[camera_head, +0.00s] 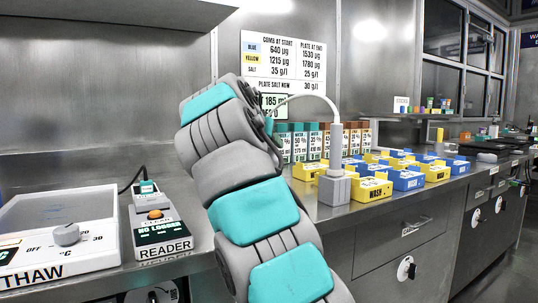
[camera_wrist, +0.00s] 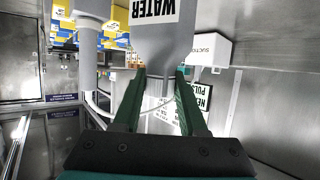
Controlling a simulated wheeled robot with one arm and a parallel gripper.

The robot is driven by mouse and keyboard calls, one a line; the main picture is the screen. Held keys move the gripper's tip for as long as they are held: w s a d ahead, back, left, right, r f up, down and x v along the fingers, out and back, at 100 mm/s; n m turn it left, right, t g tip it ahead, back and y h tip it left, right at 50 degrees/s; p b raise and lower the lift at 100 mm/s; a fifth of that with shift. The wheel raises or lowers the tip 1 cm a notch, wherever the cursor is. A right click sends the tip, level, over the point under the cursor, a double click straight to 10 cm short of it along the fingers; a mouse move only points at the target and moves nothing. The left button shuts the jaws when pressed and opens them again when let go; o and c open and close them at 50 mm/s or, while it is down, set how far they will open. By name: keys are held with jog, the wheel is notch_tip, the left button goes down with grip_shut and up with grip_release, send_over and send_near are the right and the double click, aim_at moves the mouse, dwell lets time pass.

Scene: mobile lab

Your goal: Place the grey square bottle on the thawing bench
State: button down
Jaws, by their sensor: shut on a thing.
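In the wrist view, the grey bottle (camera_wrist: 165,42) carries a label reading WATER, which appears upside down there. My gripper (camera_wrist: 161,76) has its two green fingers on either side of the bottle's narrow neck and is shut on it. The bottle's far end is cut off by the top of the picture. In the head view, my arm hides the gripper and the bottle. The thawing bench (camera_head: 95,262), a white unit marked THAW with a grey knob, stands at the lower left, its left side cut off. The part of its top in view looks bare.
A READER device (camera_head: 155,228) stands right of the thawing bench. Right of my arm stand a grey square-based post (camera_head: 335,187) with a white hose, several yellow and blue blocks (camera_head: 407,178), and a row of labelled boxes (camera_head: 300,142). A shelf (camera_head: 130,10) overhangs the left.

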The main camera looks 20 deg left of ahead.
notch_tip(320, 180, down, 2)
jog(key=shift+f+b, duration=0.2)
jog(key=shift+b, duration=0.45)
jog(key=shift+r, duration=0.1)
jog(key=shift+c, duration=2.3)
grip_release()
jog(key=v, duration=1.2)
jog(key=shift+d, duration=0.1)
